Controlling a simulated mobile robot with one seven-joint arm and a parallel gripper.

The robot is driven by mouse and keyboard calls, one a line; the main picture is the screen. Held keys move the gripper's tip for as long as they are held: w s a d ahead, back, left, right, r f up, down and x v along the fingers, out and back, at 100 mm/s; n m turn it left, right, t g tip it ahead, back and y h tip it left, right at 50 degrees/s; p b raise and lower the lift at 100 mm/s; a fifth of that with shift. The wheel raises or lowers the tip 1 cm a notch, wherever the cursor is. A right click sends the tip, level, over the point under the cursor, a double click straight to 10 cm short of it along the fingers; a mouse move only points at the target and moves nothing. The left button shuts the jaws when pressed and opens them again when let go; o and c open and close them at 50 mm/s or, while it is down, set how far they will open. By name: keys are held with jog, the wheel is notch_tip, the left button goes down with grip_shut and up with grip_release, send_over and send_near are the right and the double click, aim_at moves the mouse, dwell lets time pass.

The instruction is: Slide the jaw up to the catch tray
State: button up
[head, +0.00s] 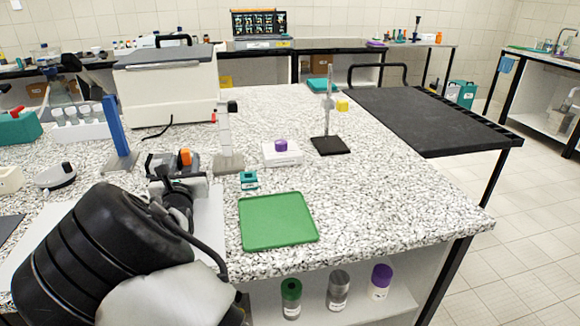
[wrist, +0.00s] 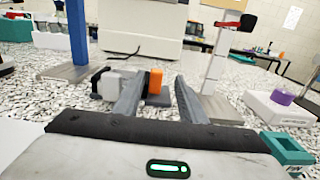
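My gripper (wrist: 160,80) shows in the wrist view with its two grey fingers apart, and no object is held between them. In the head view my gripper (head: 182,178) is low over the bench, partly hidden by my arm. A small dark-and-grey device with an orange block (wrist: 155,82) lies just beyond the fingertips; the orange block also shows in the head view (head: 185,157). A pale grey block (wrist: 115,85) sits left of it. These may be the jaw and catch tray, but I cannot tell which part is which. Contact with the fingers cannot be made out.
A blue upright (head: 117,128) stands left of the device and a pale post (head: 225,135) right. A teal item (head: 249,181), green tray (head: 278,232) and white scale with purple jar (head: 282,157) lie to the right.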

jog(key=shift+s+d+r+m+h, duration=0.2)
jog(key=shift+s+d+m+h, duration=0.15)
jog(key=shift+s+d, duration=0.65)
jog(key=d+m+h, duration=0.2)
jog(key=d+m, duration=0.1)
jog(key=d, duration=0.2)
jog(key=w+d+r+m+g+h+p, duration=0.1)
jog(key=d+m+h, duration=0.1)
jog(key=d, duration=0.3)
jog(key=w+d+m+g+h+p, duration=0.1)
jog(key=d+m+h, duration=0.1)
jog(key=d+m, duration=0.2)
jog(key=shift+d+r+m, duration=0.25)
jog(key=shift+d, duration=0.2)
jog(key=s+d+m+g, duration=0.1)
jog(key=d+m, duration=0.2)
jog(key=s+d+m+g+h+p, duration=0.1)
jog(key=d+m, duration=0.1)
jog(key=d, duration=0.2)
jog(key=s+d+m+g+h, duration=0.1)
jog(key=s+d+m+g, duration=0.1)
jog(key=d+m, duration=0.1)
jog(key=shift+d+m+p, duration=0.3)
jog(key=shift+d+p, duration=0.1)
jog(key=shift+d, duration=0.2)
jog(key=shift+s+d+m+g, duration=0.3)
jog(key=shift+s+d+m, duration=0.15)
jog(key=shift+m, duration=0.05)
